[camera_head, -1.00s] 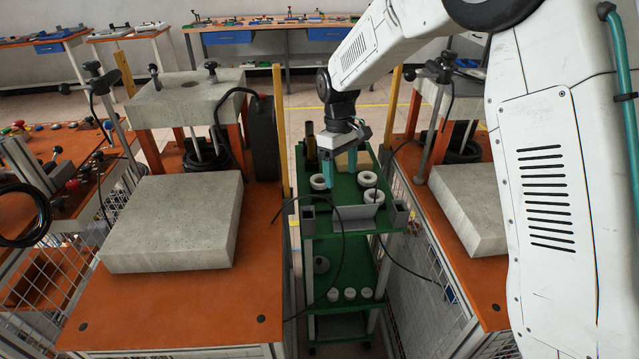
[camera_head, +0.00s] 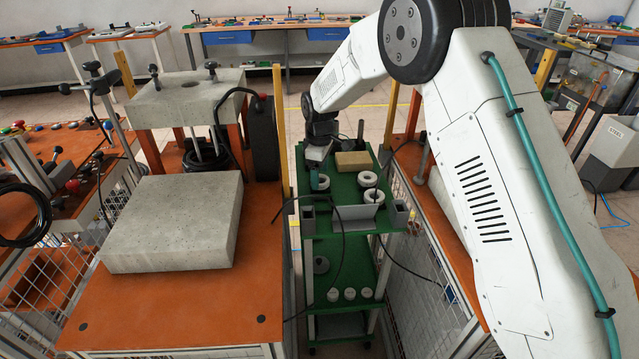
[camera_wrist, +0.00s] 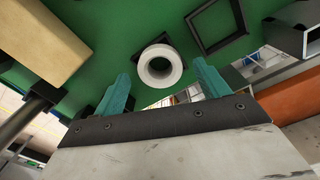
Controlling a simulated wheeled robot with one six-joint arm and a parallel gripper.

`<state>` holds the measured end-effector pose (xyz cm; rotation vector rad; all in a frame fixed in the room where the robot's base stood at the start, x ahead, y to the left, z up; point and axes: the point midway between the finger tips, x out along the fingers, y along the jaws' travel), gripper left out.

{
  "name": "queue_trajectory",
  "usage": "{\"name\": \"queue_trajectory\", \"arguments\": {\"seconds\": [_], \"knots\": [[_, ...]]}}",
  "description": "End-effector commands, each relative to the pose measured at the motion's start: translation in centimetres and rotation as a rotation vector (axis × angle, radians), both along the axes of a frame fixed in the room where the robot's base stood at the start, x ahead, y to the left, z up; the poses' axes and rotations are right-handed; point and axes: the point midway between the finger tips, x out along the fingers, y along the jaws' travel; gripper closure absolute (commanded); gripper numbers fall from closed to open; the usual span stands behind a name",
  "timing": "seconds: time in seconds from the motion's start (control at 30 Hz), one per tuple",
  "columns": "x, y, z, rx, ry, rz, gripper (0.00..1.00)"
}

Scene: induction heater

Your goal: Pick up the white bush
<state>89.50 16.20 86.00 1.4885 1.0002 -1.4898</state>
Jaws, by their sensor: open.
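A white ring-shaped bush (camera_wrist: 160,66) with a round hole lies on the green shelf in the wrist view, on or in a dark square frame. My gripper (camera_wrist: 161,78) is open, with its two teal fingers to either side of the bush in the picture. I cannot tell whether they touch it. In the head view my gripper (camera_head: 317,180) is over the left part of the cart's top shelf and partly hides a white bush (camera_head: 324,184). Two more white bushes, one farther back (camera_head: 368,179) and one nearer (camera_head: 369,196), lie to the right.
A tan block (camera_head: 353,162) lies behind the bushes; it also shows in the wrist view (camera_wrist: 38,45). An empty dark square frame (camera_wrist: 216,24) is beside the bush. Small white pieces (camera_head: 350,294) sit on the lower shelf. Orange benches flank the cart (camera_head: 345,223) closely.

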Motion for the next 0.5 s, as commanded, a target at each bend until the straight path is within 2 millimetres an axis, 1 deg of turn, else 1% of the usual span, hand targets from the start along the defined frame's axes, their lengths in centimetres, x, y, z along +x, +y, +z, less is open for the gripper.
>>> {"name": "queue_trajectory", "arguments": {"seconds": [0.03,0.1,0.3,0.33,0.37,0.4,0.47,0.5], "knots": [[-0.03,-0.01,-0.79,0.000,0.002,0.000,0.26],[0.00,-0.01,-1.44,0.000,0.000,0.000,0.26],[0.00,-0.01,-1.60,0.000,0.000,-0.001,0.26],[0.00,-0.01,-1.59,0.000,0.000,-0.001,0.29],[0.00,-0.01,-1.59,0.000,0.000,-0.001,0.37],[0.00,-0.01,-1.58,0.000,0.000,-0.001,0.48],[0.01,0.00,-1.58,0.000,-0.001,-0.001,0.65],[0.01,0.00,-1.57,0.000,0.000,-0.001,0.76]]}}
